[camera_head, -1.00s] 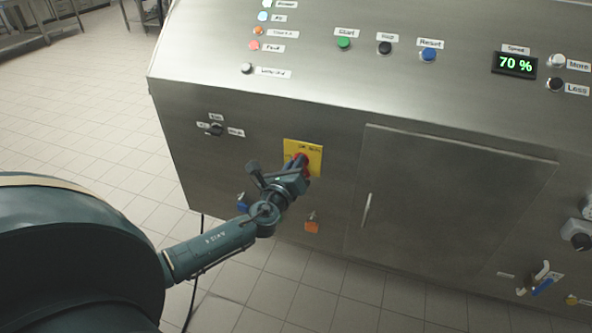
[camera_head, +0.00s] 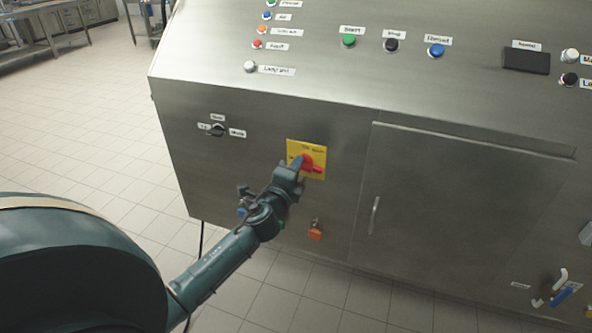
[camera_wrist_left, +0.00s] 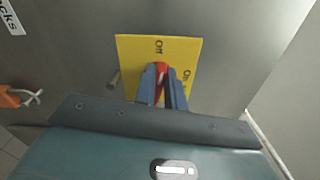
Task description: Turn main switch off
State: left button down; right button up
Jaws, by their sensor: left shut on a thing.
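The main switch is a red rotary handle (camera_head: 306,161) on a yellow plate (camera_head: 319,149) on the front of the steel cabinet. In the left wrist view the red handle (camera_wrist_left: 160,70) sits between the fingers of my left gripper (camera_wrist_left: 161,82), and the yellow plate (camera_wrist_left: 128,50) bears "Off" and "On" labels. My left gripper (camera_head: 296,166) is shut on the handle, hiding part of it. The speed display (camera_head: 526,60) is dark. My right gripper is not in view.
A selector knob (camera_head: 216,130) is left of the switch, and an orange padlock (camera_head: 315,233) hangs below it. A cabinet door with a handle (camera_head: 374,215) is to the right. Start (camera_head: 348,41), stop (camera_head: 391,45) and reset (camera_head: 436,50) buttons are on the sloped panel. Tiled floor is open at left.

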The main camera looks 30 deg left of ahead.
pick_arm(q)
jog(key=shift+f+n, duration=0.1)
jog(key=shift+n, duration=0.9)
jog(key=c, duration=1.5)
grip_release()
jog(key=shift+o, duration=0.2)
jog(key=shift+s, duration=0.15)
jog(key=v, duration=1.3)
jog(key=shift+b, duration=0.45)
